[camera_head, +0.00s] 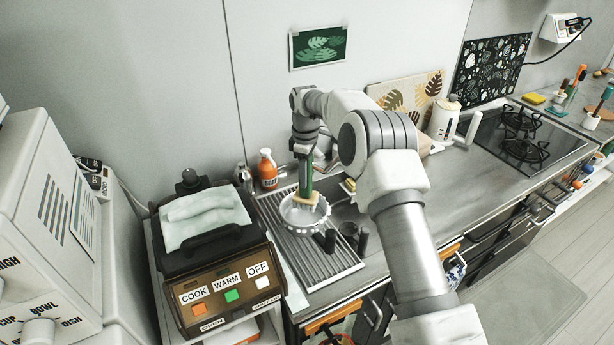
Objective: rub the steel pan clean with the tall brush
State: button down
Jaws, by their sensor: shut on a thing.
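The tall brush has a green handle (306,184) and a tan head. My gripper (306,166) is shut on the handle from above and holds it upright. A shiny round pan (322,226) with a wavy, notched rim, likely the steel pan, sits on the ribbed drainboard. The brush head is over or inside this pan. I cannot tell whether the bristles touch its floor. The brush and my gripper partly hide the pan's far side.
An orange soap bottle (267,169) stands behind the ribbed drainboard (332,268). Dark cups (349,232) stand right of the pan. A toaster-like cooker (208,245) is at left. A kettle (445,119) and a stove (525,135) are at right. Bare counter (440,190) lies between.

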notch_tip(320, 180, up, 5)
jog(key=p, duration=0.3)
jog(key=shift+r, duration=0.1)
dwell(0.6)
